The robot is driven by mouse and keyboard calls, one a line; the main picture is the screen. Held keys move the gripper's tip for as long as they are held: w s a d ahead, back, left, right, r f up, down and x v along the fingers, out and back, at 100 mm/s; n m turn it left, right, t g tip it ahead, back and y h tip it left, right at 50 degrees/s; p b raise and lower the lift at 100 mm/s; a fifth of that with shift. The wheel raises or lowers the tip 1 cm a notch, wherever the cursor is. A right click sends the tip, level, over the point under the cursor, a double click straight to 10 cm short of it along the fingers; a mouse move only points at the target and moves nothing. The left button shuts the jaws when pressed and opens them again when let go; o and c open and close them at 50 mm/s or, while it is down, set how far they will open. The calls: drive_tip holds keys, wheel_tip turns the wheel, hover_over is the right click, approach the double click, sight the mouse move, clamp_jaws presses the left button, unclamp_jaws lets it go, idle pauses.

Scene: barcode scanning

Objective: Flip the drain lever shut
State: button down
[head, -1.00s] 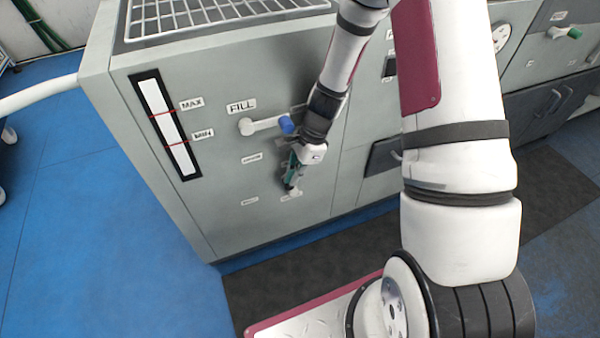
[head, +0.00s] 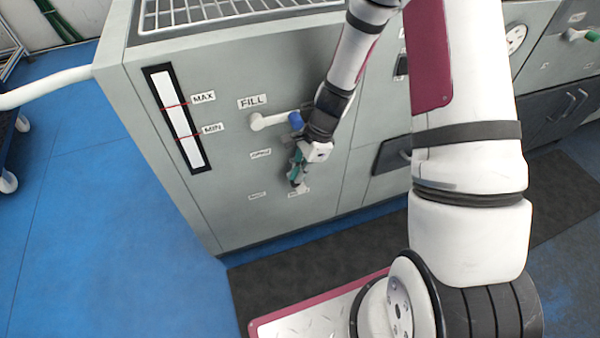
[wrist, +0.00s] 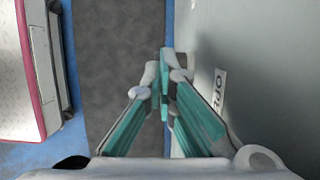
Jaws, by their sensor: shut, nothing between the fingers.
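My gripper (head: 296,177), with teal finger pads, is at the lower front panel of the grey machine, below the blue-tipped fill lever (head: 275,121). In the wrist view my gripper (wrist: 165,70) has its fingertips together with nothing seen between them, close beside the panel face (wrist: 260,60). The drain lever cannot be made out clearly; a small pale piece (head: 304,189) shows just past the fingertips, and the gripper may hide the rest. I cannot tell whether the fingers touch it. An "OPEN" label (wrist: 218,90) is on the panel beside the fingers.
A level gauge (head: 178,120) marked MAX and MIN is at the panel's left. A wire rack (head: 220,12) lies on top. A dark handle recess (head: 392,154) is to the right of my gripper. A dark mat (head: 255,285) and open blue floor (head: 120,230) lie in front.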

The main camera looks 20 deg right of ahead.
idle(0.9)
drive_tip(key=d+r, duration=0.1)
drive_tip(key=d, duration=1.1)
drive_tip(key=shift+d, duration=0.2)
drive_tip(key=shift+r, duration=0.1)
